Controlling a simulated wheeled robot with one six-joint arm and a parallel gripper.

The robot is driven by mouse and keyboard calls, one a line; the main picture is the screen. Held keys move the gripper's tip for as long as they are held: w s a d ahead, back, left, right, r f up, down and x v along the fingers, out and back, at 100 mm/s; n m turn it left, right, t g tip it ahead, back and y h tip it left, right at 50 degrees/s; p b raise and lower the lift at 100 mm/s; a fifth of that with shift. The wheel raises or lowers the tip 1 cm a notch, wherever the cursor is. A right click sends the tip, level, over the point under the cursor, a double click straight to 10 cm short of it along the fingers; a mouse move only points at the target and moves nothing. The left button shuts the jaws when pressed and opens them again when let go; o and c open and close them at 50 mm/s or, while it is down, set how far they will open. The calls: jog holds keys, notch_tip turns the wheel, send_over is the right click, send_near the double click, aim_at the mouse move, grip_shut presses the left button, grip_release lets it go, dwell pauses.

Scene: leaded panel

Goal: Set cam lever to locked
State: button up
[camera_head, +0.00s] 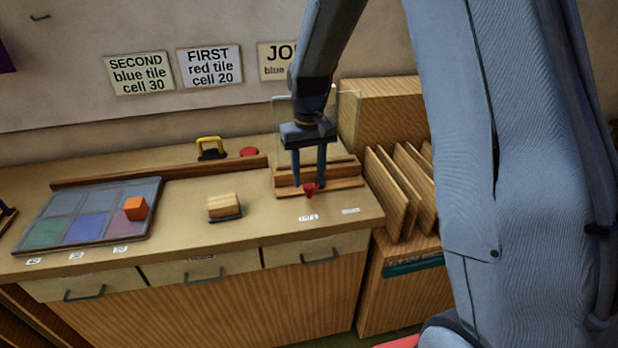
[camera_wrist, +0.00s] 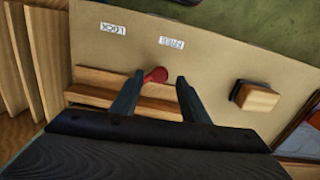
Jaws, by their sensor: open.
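The red cam lever (camera_head: 310,190) sits at the front of a wooden clamp fixture (camera_head: 345,184) on the bench. My gripper (camera_head: 308,184) is open above it, with a fingertip on either side of the lever in the picture. In the wrist view, the red lever (camera_wrist: 156,75) shows between the open fingertips of my gripper (camera_wrist: 160,77); contact cannot be told. A label reading LOCK (camera_wrist: 112,29) lies on the bench, with a second, hard-to-read label (camera_wrist: 171,43) beside it. The lever's end is closer to the second label. Its pivot is mostly hidden.
A glass pane (camera_head: 348,112) stands behind the fixture. Wooden boards (camera_head: 392,190) lean in a rack at right. A wooden block (camera_head: 224,206) and a tile tray (camera_head: 57,204) with an orange cube (camera_head: 135,208) are to the left. The bench front between block and fixture is clear.

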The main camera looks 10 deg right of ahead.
jog(key=shift+f, duration=1.15)
grip_shut()
